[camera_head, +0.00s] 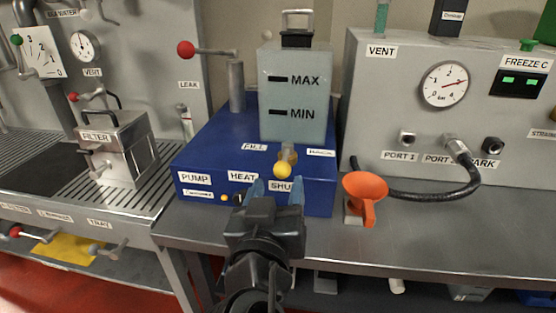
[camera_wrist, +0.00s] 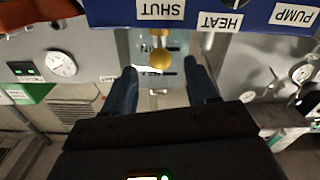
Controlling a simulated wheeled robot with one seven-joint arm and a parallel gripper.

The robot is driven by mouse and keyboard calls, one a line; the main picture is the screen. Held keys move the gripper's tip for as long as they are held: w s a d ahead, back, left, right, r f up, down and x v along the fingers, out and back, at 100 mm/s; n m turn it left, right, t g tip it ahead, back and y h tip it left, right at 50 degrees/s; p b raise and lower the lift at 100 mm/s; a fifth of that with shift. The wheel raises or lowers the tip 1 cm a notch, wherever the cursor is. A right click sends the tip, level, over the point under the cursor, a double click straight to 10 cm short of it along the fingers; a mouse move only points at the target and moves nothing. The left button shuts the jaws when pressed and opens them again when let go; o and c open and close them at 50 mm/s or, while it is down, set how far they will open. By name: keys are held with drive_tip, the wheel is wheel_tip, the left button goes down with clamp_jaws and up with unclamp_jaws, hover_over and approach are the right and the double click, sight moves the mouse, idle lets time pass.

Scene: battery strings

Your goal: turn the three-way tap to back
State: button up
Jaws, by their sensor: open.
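A yellow ball knob (camera_head: 283,170) sits on a short fitting under the pale tank, at the front of the blue box (camera_head: 215,150); it looks like the tap's handle. No marking reading "back" is legible. My gripper (camera_head: 277,184) is open and empty, its two blue fingers pointing at the box's front by the SHUT label (camera_head: 284,186). In the wrist view the yellow knob (camera_wrist: 160,59) appears between the spread fingers (camera_wrist: 160,70), without visible contact. The gap in depth is hard to tell. My gripper partly hides the box's front.
An orange funnel (camera_head: 365,188) stands close to the right of my gripper. A black hose (camera_head: 430,194) curves behind it from a port on the grey gauge cabinet (camera_head: 385,80). A red-knobbed lever (camera_head: 186,49) projects at upper left. The steel bench (camera_head: 450,235) is clear at front right.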

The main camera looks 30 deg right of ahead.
sight(282, 172)
drive_tip(key=shift+w+d+r, duration=0.15)
drive_tip(key=shift+w+r, duration=0.05)
drive_tip(key=shift+w, duration=0.05)
drive_tip(key=p+x, duration=0.1)
drive_tip(key=x, duration=0.6)
drive_tip(key=shift+w+d+f+p, duration=0.1)
drive_tip(key=shift+p, duration=0.2)
drive_tip(key=shift+c, duration=0.3)
clamp_jaws()
